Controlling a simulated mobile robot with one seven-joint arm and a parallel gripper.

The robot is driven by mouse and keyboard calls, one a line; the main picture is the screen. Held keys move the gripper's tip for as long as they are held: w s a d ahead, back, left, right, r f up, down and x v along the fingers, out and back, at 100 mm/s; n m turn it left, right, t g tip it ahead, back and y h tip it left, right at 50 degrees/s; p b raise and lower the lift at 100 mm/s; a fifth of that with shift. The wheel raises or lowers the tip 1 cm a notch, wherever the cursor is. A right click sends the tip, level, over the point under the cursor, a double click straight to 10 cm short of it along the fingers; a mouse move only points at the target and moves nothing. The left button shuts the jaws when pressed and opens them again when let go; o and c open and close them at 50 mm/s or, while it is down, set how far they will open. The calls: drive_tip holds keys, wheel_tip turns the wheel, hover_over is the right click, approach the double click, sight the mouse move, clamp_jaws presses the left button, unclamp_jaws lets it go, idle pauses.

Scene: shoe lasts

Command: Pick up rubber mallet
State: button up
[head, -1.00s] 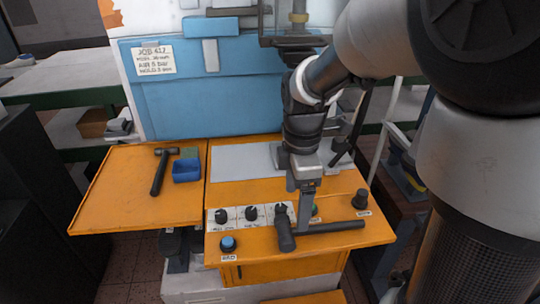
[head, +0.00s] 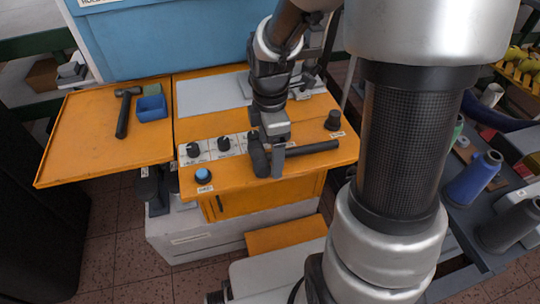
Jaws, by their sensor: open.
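A black rubber mallet (head: 314,148) lies on the orange control shelf, its thick head at the left and its handle pointing right. My gripper (head: 277,162) is at the mallet, pointing down beside the head where the handle begins. A grey finger shows in front of the handle; the other finger is hidden. The jaws are open, and I cannot tell whether they touch the mallet. A second hammer (head: 123,117), with a dark handle, lies on the orange side tray (head: 85,145) at the left.
A blue bin (head: 151,108) stands beside the second hammer. Black knobs (head: 194,150), a blue button (head: 203,175) and a dark knob (head: 333,120) stand on the shelf around the mallet. A grey plate (head: 210,97) lies behind. Thread spools (head: 472,180) stand at the right.

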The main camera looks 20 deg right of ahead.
drive_tip(key=c, duration=1.1)
drive_tip(key=shift+o, duration=0.2)
drive_tip(key=shift+r, duration=0.15)
